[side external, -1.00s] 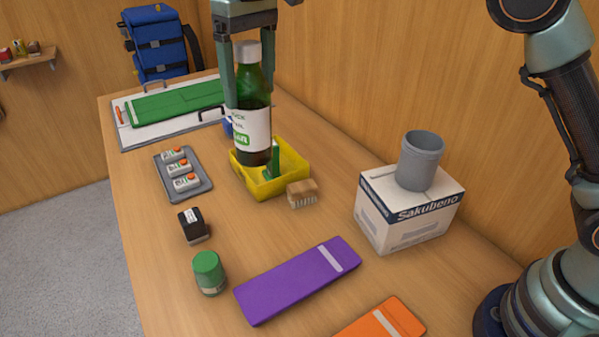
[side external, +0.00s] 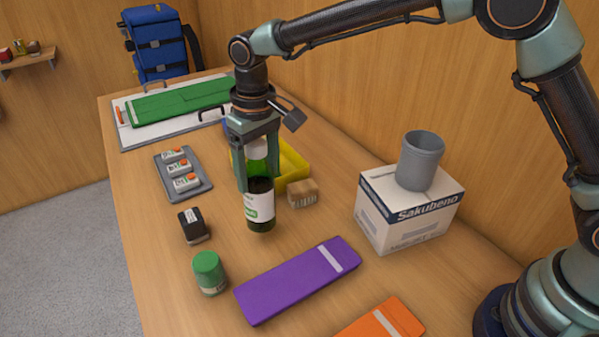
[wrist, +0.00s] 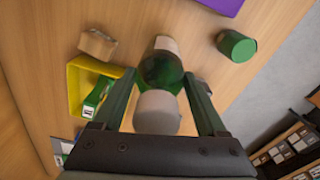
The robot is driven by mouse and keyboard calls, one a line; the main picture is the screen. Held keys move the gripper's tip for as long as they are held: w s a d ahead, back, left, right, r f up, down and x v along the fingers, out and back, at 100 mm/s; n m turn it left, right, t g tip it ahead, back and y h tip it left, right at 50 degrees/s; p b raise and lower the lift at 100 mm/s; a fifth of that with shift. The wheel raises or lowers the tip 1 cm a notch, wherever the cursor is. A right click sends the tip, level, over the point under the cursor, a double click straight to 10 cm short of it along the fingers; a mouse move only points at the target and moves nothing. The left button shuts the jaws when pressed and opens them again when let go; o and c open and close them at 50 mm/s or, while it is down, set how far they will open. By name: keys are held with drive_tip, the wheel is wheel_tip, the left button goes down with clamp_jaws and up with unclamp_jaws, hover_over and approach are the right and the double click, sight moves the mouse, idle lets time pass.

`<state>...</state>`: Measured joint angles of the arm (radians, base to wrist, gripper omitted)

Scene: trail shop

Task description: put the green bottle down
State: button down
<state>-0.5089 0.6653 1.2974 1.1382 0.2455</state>
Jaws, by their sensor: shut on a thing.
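The green bottle (side external: 260,207) has a white cap and a white label with green print, and it is upright. My gripper (side external: 258,172) is shut on its upper part, one finger on each side. The bottle is in front of the yellow bin (side external: 292,163), over the table between the bin and the purple case. I cannot tell whether its base touches the table. In the wrist view the bottle (wrist: 161,68) is between my fingers, cap toward the camera, and the yellow bin (wrist: 76,90) is to its left.
A black box (side external: 193,225) and a green-lidded jar (side external: 209,272) are to the left. The purple case (side external: 298,281) lies in front. A white carton (side external: 408,208) bearing a grey cup (side external: 420,160) stands right.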

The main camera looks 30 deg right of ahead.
sight(260, 200)
drive_tip(key=shift+f, duration=1.8)
unclamp_jaws()
drive_tip(key=shift+f, duration=0.1)
